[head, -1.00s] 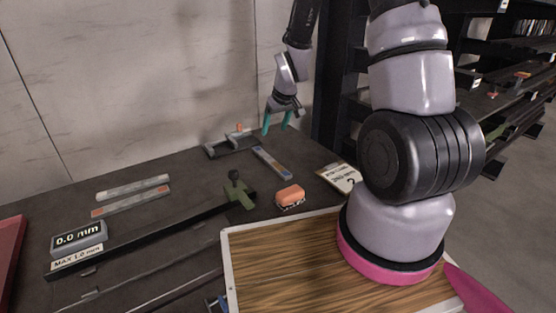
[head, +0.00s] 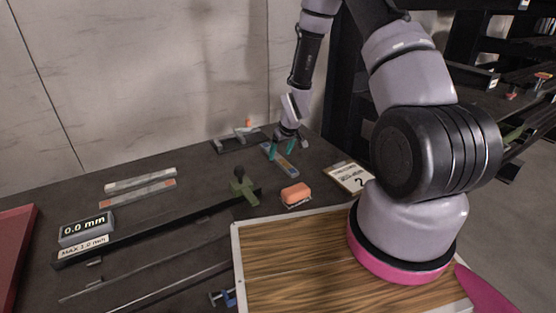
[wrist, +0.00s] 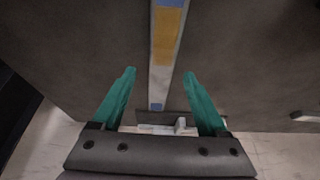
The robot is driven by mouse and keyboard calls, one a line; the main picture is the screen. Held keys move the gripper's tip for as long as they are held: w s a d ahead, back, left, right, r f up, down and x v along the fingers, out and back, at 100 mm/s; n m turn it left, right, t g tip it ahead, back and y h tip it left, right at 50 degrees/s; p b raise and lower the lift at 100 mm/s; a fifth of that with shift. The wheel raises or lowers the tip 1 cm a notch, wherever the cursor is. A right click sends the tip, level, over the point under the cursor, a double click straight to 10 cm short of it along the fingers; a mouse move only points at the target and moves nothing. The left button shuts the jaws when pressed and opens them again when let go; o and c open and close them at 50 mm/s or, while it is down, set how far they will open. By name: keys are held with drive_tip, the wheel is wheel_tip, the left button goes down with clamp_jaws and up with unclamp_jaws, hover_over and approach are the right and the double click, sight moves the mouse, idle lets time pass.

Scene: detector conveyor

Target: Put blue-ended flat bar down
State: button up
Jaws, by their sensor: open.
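The blue-ended flat bar (head: 278,160) lies flat on the dark bench top near its back right. It is a pale strip with a yellow-orange middle label and blue ends. In the wrist view the bar (wrist: 165,40) runs lengthwise, its near end between the teal fingertips with a gap on each side. My gripper (head: 282,151) is open and close over the bar in the head view. In the wrist view my gripper (wrist: 160,75) holds nothing. The exact height of the fingers above the bench is hard to tell.
A grey fixture (head: 238,138) stands behind the bar. An orange block (head: 295,193), a tag marked 2 (head: 349,178) and a green clamp (head: 243,189) are nearby. Two other flat bars and a 0.0 mm display (head: 86,230) lie left. A wooden-topped board (head: 290,260) is in front.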

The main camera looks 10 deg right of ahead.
drive_tip(key=shift+x, duration=0.85)
drive_tip(key=shift+a, duration=0.1)
clamp_jaws()
drive_tip(key=shift+r, duration=0.1)
idle(0.5)
